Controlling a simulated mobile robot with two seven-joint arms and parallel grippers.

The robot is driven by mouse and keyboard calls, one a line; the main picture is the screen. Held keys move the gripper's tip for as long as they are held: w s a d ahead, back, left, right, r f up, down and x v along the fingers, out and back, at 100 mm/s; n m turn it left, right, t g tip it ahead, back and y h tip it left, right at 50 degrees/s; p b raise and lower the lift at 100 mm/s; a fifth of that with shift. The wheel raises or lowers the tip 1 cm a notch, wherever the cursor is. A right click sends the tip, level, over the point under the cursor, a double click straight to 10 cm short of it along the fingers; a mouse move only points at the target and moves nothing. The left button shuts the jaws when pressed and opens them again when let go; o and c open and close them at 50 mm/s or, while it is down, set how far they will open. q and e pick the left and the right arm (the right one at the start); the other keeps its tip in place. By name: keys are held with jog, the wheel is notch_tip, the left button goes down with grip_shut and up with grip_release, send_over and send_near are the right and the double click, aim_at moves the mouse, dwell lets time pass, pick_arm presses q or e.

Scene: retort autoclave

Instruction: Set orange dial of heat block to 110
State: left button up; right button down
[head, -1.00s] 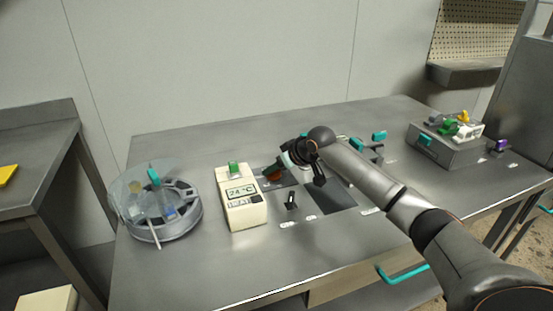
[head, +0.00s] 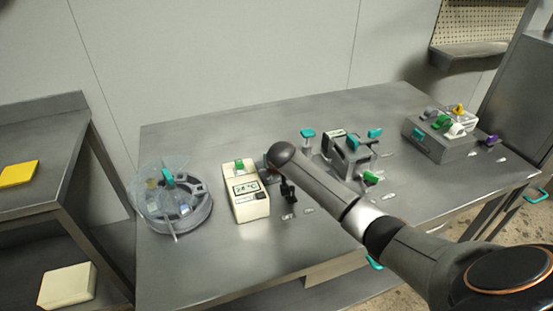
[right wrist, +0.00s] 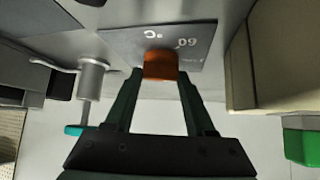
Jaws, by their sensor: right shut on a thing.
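The orange dial (right wrist: 160,66) shows in the right wrist view, standing on a grey plate (right wrist: 199,36) with "°C" and "60" markings. The fingers of my right gripper (right wrist: 161,74) are closed on its two sides. The dial's pointer direction cannot be read. In the head view my right arm hides the dial and the gripper. A cream box (head: 250,207) with a digital display and a green knob (head: 239,165) stands left of the arm. My left gripper is not in view.
A round clear-lidded device (head: 181,205) stands left of the cream box. A black switch (head: 288,191) is close to my arm. A grey device with teal and green parts (head: 350,156) is behind the arm. A grey box with coloured knobs (head: 440,140) stands at right. The table front is clear.

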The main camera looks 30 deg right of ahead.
jog(key=shift+f, duration=0.1)
dwell(0.3)
jog(key=shift+c, duration=1.2)
grip_release()
jog(key=p+v, duration=0.1)
jog(key=v, duration=1.1)
jog(key=shift+a+r+p, duration=0.15)
jog(key=shift+r+p, duration=0.1)
jog(key=shift+p, duration=0.15)
jog(key=shift+s, duration=0.15)
